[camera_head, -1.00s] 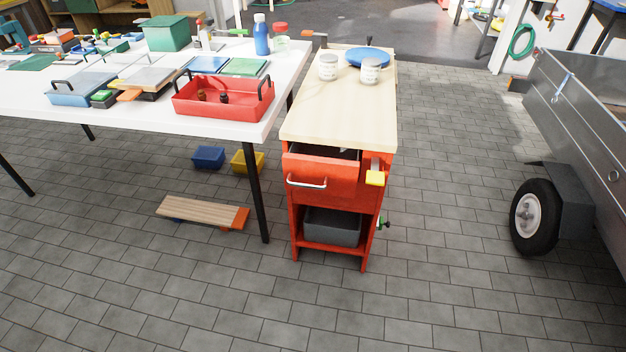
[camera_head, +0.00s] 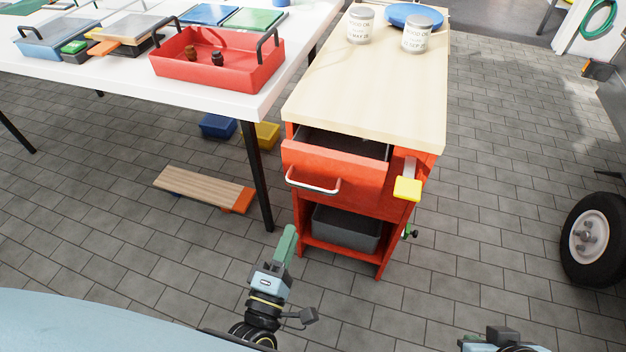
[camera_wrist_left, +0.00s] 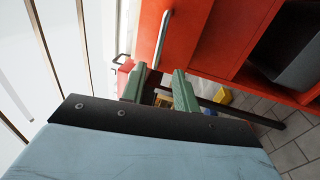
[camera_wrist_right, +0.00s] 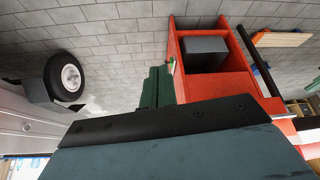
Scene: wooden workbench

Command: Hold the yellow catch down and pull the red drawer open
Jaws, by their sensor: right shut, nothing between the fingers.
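The red drawer (camera_head: 335,173) sits under the bench top; a dark strip of its inside shows behind its front. Its metal handle (camera_head: 313,185) is on the left of the front and also shows in the left wrist view (camera_wrist_left: 162,38). The yellow catch (camera_head: 408,189) is at the right of the drawer on a metal lever. My left gripper (camera_head: 288,235) is below and in front of the handle, apart from it; its green fingers (camera_wrist_left: 159,88) are open and empty. My right gripper shows shut and empty in the right wrist view (camera_wrist_right: 158,86), clear of the cabinet; the catch is not visible there.
Two labelled cans and a blue plate (camera_head: 414,16) stand on the wooden top (camera_head: 370,85). A white table (camera_head: 120,88) with a red tray (camera_head: 215,75) is at left. A grey bin (camera_head: 345,230) fills the lower shelf. A trailer wheel (camera_head: 590,238) is at right. The floor in front is clear.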

